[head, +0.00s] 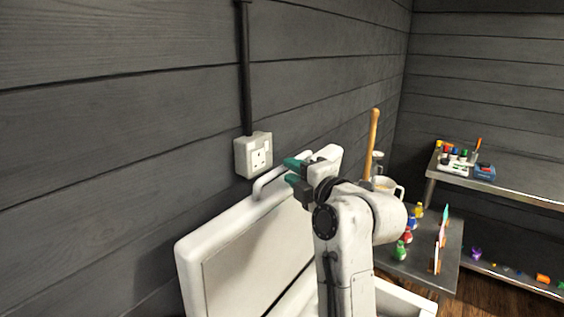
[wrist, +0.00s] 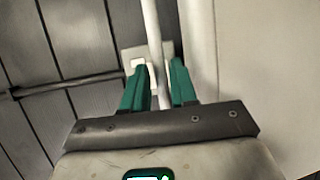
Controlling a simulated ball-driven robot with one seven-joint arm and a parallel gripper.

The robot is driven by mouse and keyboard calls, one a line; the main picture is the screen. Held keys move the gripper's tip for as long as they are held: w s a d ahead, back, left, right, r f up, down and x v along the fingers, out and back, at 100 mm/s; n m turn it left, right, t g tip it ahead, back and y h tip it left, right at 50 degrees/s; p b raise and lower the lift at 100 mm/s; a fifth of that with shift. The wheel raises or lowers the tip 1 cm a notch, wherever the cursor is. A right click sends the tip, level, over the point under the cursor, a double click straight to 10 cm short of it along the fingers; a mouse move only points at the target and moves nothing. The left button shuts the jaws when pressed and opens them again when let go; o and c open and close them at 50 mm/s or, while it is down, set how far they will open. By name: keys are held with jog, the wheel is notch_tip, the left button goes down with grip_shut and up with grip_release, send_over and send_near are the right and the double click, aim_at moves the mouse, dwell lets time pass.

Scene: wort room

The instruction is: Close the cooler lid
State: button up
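The white cooler lid (head: 232,275) stands open and raised, close to the dark plank wall. A pale bar handle (head: 262,184) runs along its top edge. Part of the cooler's white body (head: 418,302) shows low in the head view, mostly hidden behind my arm. My gripper (head: 288,171), with green fingers, is at the lid's top edge beside the handle. In the wrist view the handle bar (wrist: 152,28) runs between my two fingers (wrist: 158,68), which stand apart. The lid (wrist: 265,80) fills the right of that view.
A socket box (head: 254,155) with a dark conduit is on the wall just behind the handle. To the right, a low table (head: 405,268) holds small coloured bottles. A metal bench (head: 510,185) stands farther back. A wooden pole (head: 373,140) rises behind my arm.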

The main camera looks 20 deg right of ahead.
aim_at(287, 169)
jog(key=shift+p+x, duration=0.5)
jog(key=shift+x, duration=2.25)
jog(key=shift+a, duration=0.1)
jog(key=shift+s+f, duration=0.1)
grip_shut()
